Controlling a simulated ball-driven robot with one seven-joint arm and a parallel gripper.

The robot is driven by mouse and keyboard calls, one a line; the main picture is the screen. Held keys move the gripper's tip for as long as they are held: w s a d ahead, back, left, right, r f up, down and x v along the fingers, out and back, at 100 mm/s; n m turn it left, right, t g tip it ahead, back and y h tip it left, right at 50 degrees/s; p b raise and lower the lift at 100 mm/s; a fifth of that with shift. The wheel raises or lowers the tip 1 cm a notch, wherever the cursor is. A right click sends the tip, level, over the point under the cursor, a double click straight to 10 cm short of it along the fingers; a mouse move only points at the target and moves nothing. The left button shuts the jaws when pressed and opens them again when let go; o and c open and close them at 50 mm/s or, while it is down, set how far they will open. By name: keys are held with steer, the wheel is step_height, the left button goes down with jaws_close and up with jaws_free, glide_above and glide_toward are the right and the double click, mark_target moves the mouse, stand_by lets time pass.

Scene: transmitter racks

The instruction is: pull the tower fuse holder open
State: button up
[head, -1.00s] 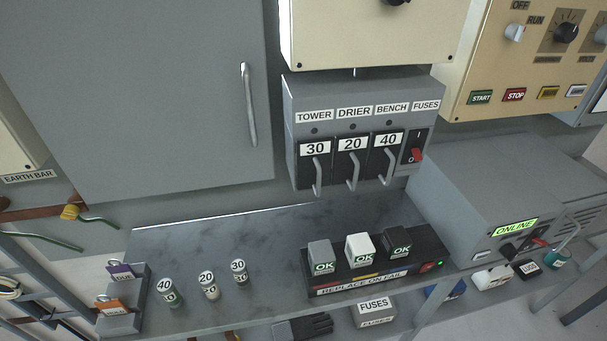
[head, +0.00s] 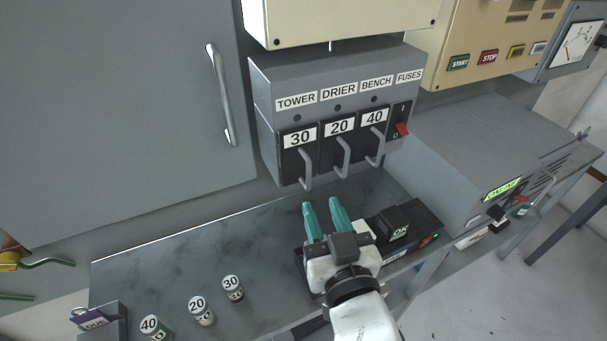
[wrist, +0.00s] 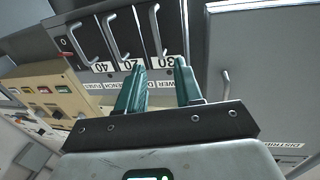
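The tower fuse holder (head: 298,160) is the black one marked 30, leftmost in the grey fuse box (head: 270,120), under the TOWER label. It sits in its slot, with a grey bar handle (head: 305,168) on its front. In the wrist view the tower holder's handle (wrist: 157,30) shows upside down, just beyond my fingers. My gripper (head: 325,207) has teal fingers, spread apart and empty. In the head view it is below and slightly right of the tower handle, pointing up at the fuse box. In the wrist view the gripper (wrist: 158,68) also shows a gap between its fingers.
The drier holder (head: 338,150) and bench holder (head: 372,138) are close on the right, with similar handles. A red switch (head: 402,130) is beyond them. Several fuses, including the 30 one (head: 232,288), stand on the bench (head: 170,265).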

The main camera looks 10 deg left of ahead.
mark_target(310, 174)
steer(key=p+x, duration=0.1)
steer(key=x, duration=0.7)
steer(key=shift+w, duration=0.4)
jaws_close()
stand_by(1.0)
